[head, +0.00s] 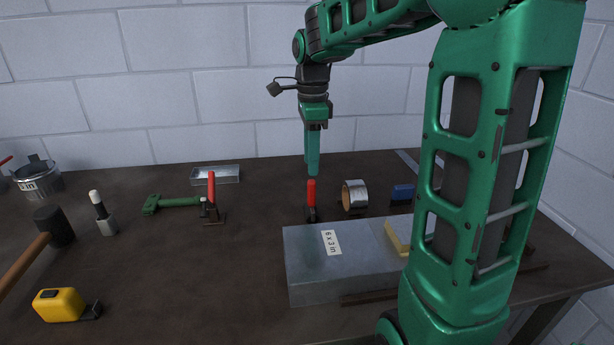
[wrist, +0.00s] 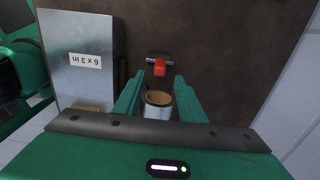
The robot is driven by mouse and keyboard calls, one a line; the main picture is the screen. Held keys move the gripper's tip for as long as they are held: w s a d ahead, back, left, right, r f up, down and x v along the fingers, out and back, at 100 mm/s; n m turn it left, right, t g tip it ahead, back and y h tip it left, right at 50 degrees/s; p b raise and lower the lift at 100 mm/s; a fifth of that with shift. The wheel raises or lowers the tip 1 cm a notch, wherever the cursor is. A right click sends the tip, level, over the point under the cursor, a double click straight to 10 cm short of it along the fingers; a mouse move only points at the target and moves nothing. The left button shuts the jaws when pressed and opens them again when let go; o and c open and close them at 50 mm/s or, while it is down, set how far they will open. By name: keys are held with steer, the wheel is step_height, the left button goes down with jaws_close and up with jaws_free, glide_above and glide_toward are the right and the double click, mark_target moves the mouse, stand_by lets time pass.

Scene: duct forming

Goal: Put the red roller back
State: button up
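Two upright red-handled tools stand on the table in the head view. One red-handled tool (head: 311,192) with a dark foot stands behind the metal duct box, left of a tape roll. The other red-handled tool (head: 211,187) is farther left, on a flat metal base. I cannot tell for sure which is the red roller. My gripper (head: 313,170) points down above the back of the table, empty. In the wrist view my gripper (wrist: 155,84) has its fingers apart, and a red handle (wrist: 159,68) shows beyond the fingertips.
The duct box (head: 330,265), labelled 6 x 3 in, lies in front. A green tool (head: 175,202), tray (head: 216,175), mallet (head: 53,225) and yellow tape measure (head: 60,304) lie left. The left-centre table is clear.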

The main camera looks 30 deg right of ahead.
steer(key=shift+r, duration=2.15)
steer(key=shift+s, duration=0.1)
